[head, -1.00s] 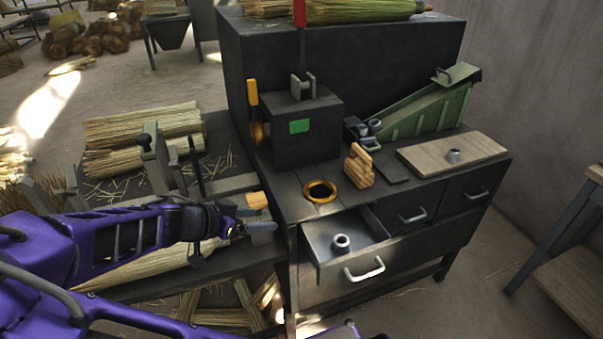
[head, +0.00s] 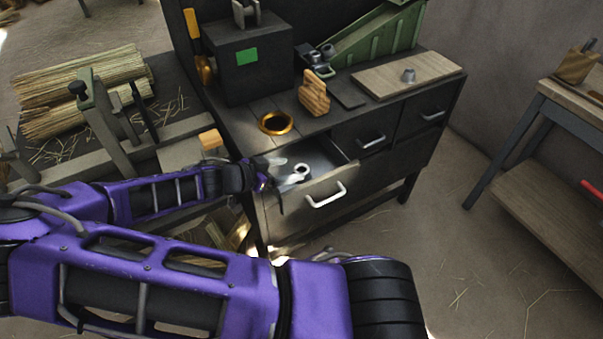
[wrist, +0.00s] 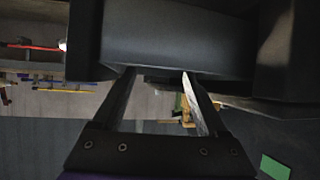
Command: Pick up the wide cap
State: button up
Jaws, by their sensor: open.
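A grey metal cap with a round hole (head: 301,169) sits in the open drawer (head: 340,186) of the dark bench. A smaller grey cap (head: 409,75) stands on the wooden board at the back right. I cannot tell for certain which is the wide cap; the one in the drawer looks wider. My gripper (head: 277,178) is at the drawer's left end, just left of the drawer cap, with its jaws open. In the wrist view its two fingers (wrist: 158,85) are apart, and no cap is visible between them. Their tips lie near a large dark surface.
A brass ring (head: 276,122) is set in the bench top behind the drawer. A wooden block (head: 314,93) and a dark box with a green panel (head: 247,55) stand behind it. The drawer's front wall and handle (head: 326,196) stick out. Floor to the right is clear.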

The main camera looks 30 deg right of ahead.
aim_at(307, 168)
jog(key=x, duration=0.4)
jog(key=shift+s+d+f+b, duration=0.15)
jog(key=shift+d+f+b, duration=0.1)
jog(key=shift+f+b, duration=0.15)
jog(key=shift+d+f, duration=0.25)
jog(key=shift+d, duration=0.2)
jog(key=c, duration=1.2)
